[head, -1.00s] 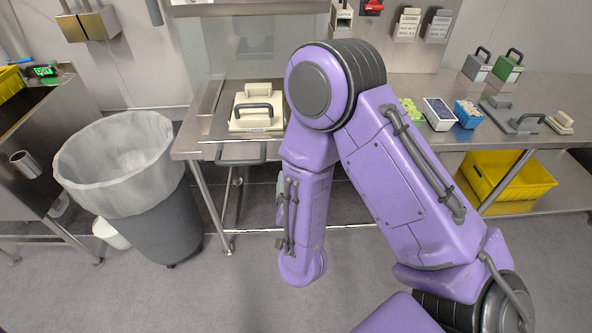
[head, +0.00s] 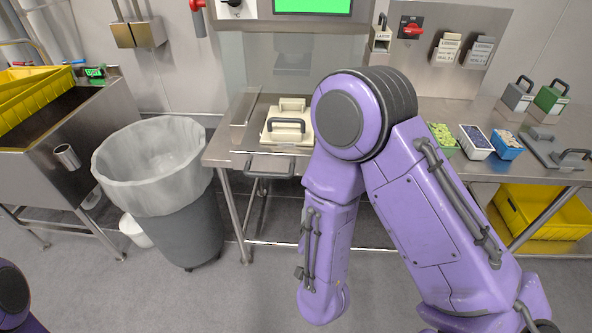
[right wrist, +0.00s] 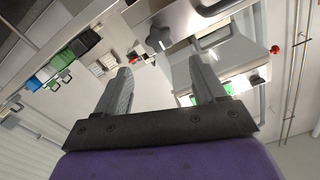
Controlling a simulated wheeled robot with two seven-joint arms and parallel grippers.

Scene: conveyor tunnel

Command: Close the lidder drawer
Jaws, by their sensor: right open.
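The lidder drawer (head: 246,139) is a steel tray at the left end of the long steel bench. It holds a beige lidded tool (head: 291,136) with a dark handle. A grey bar handle (head: 269,174) sticks out at its front. How far the drawer is out is hard to tell. My purple right arm stands just right of it and hides its right side. My right gripper (right wrist: 162,85) is open and empty in the right wrist view, with its fingers wide apart. It is hidden in the head view. My left gripper is not in view.
A grey bin (head: 183,228) with a clear liner stands left of the bench. A steel sink table (head: 40,150) is farther left. Small food tubs (head: 475,142) and tools sit on the bench at right, above a yellow crate (head: 535,215). The floor in front is clear.

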